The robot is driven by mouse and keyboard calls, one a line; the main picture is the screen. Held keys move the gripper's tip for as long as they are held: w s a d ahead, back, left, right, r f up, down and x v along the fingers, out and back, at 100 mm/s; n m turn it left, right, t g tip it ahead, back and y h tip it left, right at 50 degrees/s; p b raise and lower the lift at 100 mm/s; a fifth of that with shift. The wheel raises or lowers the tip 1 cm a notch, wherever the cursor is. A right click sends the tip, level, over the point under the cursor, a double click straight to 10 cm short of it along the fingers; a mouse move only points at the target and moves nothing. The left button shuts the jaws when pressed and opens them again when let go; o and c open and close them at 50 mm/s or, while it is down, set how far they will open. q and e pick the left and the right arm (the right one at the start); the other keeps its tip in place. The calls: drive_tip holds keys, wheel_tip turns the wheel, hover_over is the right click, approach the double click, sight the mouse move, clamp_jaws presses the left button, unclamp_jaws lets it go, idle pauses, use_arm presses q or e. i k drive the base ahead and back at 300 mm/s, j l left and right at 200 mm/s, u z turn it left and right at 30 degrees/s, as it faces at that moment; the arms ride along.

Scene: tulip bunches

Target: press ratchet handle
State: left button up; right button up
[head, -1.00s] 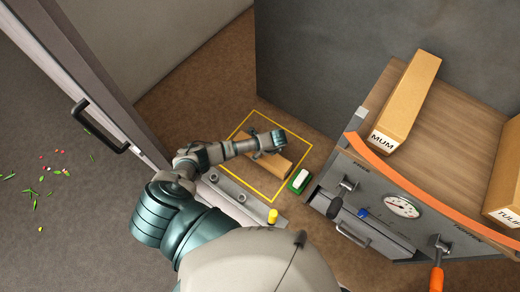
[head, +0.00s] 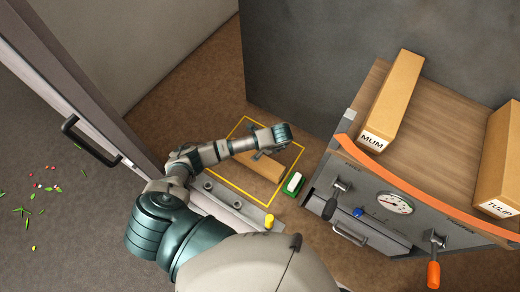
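One lever has an orange grip (head: 433,275) hanging down at the lower right. My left arm reaches across the middle, well left of both levers. The fingers are small and partly hidden by the arm, so open or shut is unclear. My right gripper is not in view.
A yellow outline (head: 243,119) surrounds the brown box. A green-and-white object (head: 293,184) lies beside it. Cartons marked MUM (head: 393,100) and TULIP (head: 501,165) stand on the machine's wooden top. A door with a black handle (head: 84,138) is at the left. Petals and leaves litter the grey floor.

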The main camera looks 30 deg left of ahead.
sight(433, 269)
drive_tip(key=k, duration=1.5)
